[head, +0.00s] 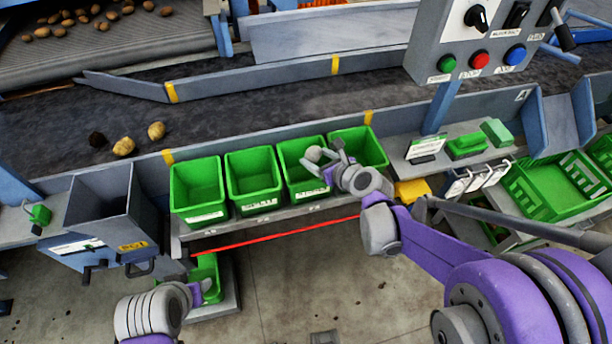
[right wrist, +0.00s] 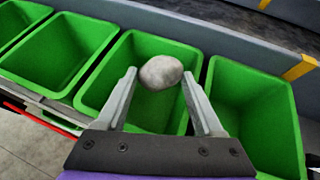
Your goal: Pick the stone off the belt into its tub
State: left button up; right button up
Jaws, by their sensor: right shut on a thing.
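The stone (head: 314,153) is a pale grey rounded lump. My right gripper (head: 324,161) is shut on it and holds it above the second green tub from the right (head: 297,193). In the right wrist view, the stone (right wrist: 161,72) sits between the fingertips of my right gripper (right wrist: 162,80), over the open mouth of a green tub (right wrist: 110,62). That tub looks empty where I can see into it. Its label is too small to read. My left gripper (head: 208,287) is low at the bottom left, away from the stone; its jaws are unclear.
The dark belt (head: 240,110) runs behind the tubs, with a dark lump (head: 97,139) and two potatoes (head: 156,131) on its left part. A grey bin (head: 105,197) stands left of the tubs. A control box (head: 485,45) on a post stands at the back right.

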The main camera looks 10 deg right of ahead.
jog(key=o, duration=1.5)
jog(key=p+v, duration=0.1)
jog(key=v, duration=0.9)
jog(key=shift+s+d+r, duration=0.1)
jog(key=shift+s+r, duration=0.05)
jog(key=shift+s, duration=0.15)
jog(key=s+f+n+g+h, duration=0.1)
jog(key=s+n, duration=0.4)
jog(key=n, duration=0.5)
jog(key=s+f+n+g+h+p, duration=0.1)
jog(key=s+n+g, duration=0.2)
jog(key=n, duration=0.8)
jog(key=s+a+f+n+g+h+p, duration=0.1)
jog(key=s+n+g+h, duration=0.1)
jog(key=s+n, duration=0.6)
jog(key=shift+n, duration=1.6)
